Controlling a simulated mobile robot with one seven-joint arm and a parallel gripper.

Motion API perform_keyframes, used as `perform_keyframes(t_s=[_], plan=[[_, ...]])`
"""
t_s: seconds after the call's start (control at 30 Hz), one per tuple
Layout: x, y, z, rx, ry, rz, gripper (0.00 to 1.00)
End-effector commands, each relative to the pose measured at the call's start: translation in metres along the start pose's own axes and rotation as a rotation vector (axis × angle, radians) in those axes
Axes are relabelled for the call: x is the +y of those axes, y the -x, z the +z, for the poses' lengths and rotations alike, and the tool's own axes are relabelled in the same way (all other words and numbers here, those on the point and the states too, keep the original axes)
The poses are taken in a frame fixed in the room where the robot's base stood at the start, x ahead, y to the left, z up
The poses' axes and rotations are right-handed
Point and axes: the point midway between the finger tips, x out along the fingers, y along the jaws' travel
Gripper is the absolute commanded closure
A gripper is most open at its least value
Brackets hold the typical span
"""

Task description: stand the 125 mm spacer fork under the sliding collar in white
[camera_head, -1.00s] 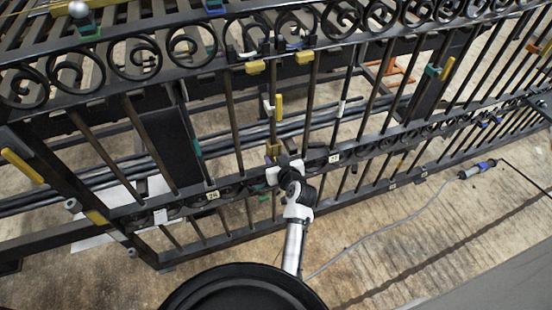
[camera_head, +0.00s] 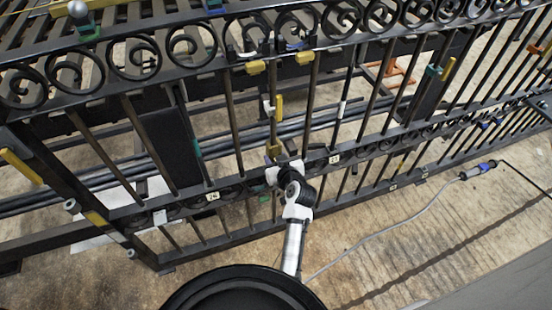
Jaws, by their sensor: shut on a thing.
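My gripper (camera_head: 278,166) is at the middle rail of the dark gate, below an upright bar. It is shut on a small yellow piece (camera_head: 274,149), which looks like the spacer fork and shows just above it against that bar. Its length marking cannot be read, and the fingertips are mostly hidden by my wrist. A small white collar (camera_head: 267,106) with a yellow block (camera_head: 279,106) beside it sits on the same bar higher up, apart from the held piece, with bare bar between them.
Yellow blocks (camera_head: 256,67) hang below the scroll rail (camera_head: 130,72). Numbered tags, one of them white (camera_head: 212,196), sit on the middle rail. Neighbouring bars stand close on both sides. A grey cable (camera_head: 385,230) lies on the floor at right.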

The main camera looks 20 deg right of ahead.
Motion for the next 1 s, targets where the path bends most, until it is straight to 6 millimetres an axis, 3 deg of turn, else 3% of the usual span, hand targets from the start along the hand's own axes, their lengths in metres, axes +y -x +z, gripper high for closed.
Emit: perform_keyframes(t_s=[0.03,0.77,0.8,0.97,1.0], plan=[[-0.0063,-0.0032,-0.0076,0.015,0.001,-0.01,1.0],[-0.0078,-0.0058,-0.0051,0.015,0.002,-0.013,1.0],[-0.008,-0.0055,-0.0058,0.014,0.002,-0.013,0.59],[-0.0063,-0.0046,-0.0039,0.01,0.001,-0.011,0.38],[-0.0057,-0.0043,-0.0032,0.009,0.001,-0.01,0.38]])
